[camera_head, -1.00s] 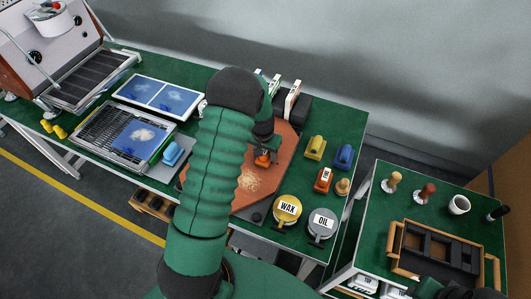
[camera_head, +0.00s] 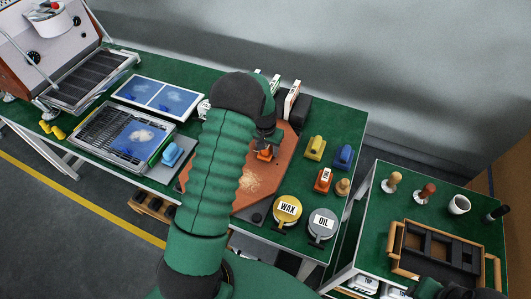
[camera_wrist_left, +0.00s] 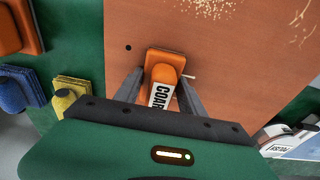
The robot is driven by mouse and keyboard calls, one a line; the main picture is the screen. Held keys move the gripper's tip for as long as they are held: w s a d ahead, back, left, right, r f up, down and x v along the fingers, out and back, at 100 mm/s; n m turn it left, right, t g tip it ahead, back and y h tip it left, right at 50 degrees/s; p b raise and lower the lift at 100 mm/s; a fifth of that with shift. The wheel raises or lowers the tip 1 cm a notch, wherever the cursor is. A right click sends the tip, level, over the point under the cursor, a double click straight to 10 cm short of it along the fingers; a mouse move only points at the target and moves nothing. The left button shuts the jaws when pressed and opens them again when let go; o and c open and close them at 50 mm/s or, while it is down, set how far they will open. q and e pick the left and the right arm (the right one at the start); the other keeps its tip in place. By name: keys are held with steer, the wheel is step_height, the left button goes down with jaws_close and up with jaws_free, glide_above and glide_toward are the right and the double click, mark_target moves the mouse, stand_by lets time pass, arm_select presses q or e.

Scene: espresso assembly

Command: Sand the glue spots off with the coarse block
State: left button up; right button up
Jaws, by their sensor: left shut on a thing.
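The orange coarse block (camera_head: 264,154) is in my left gripper (camera_head: 265,143) above the far part of the brown board (camera_head: 278,168). In the left wrist view the block (camera_wrist_left: 166,62), its label partly hidden and reading "COAR", sits between the two fingers of my left gripper (camera_wrist_left: 160,82), flat against or just over the board (camera_wrist_left: 215,45). Pale speckled marks (camera_head: 250,181) lie on the board nearer me; they also show at the top right of the wrist view (camera_wrist_left: 302,14). I cannot tell glue from dust. My left arm hides the board's left part.
Right of the board stand a yellow block (camera_head: 314,148), a blue block (camera_head: 343,157) and a second orange block (camera_head: 323,180). WAX (camera_head: 287,209) and OIL (camera_head: 322,223) tins stand near the front edge. Printed blue panels (camera_head: 160,95) lie to the left.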

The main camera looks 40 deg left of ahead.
arm_select(q)
steer(key=shift+w+a, duration=0.35)
steer(key=shift+w, duration=0.4)
steer(key=shift+w+a, duration=0.3)
steer(key=shift+w, duration=0.45)
steer(key=shift+b, duration=0.3)
steer(key=shift+s+d+r+p, duration=0.1)
steer(key=shift+s+d+p, duration=0.15)
steer(key=shift+s, duration=0.25)
steer(key=shift+s+d+p, duration=0.1)
steer(key=shift+s+p, duration=0.15)
steer(key=shift+s, duration=0.2)
steer(key=shift+s+d+p, duration=0.3)
steer(key=shift+s, duration=0.65)
steer(key=shift+s+d+p, duration=0.25)
steer(key=shift+s, duration=0.7)
steer(key=shift+w+a, duration=0.25)
steer(key=shift+w, duration=0.55)
steer(key=shift+w+a, duration=0.2)
steer(key=shift+w, duration=0.55)
steer(key=shift+b, duration=0.3)
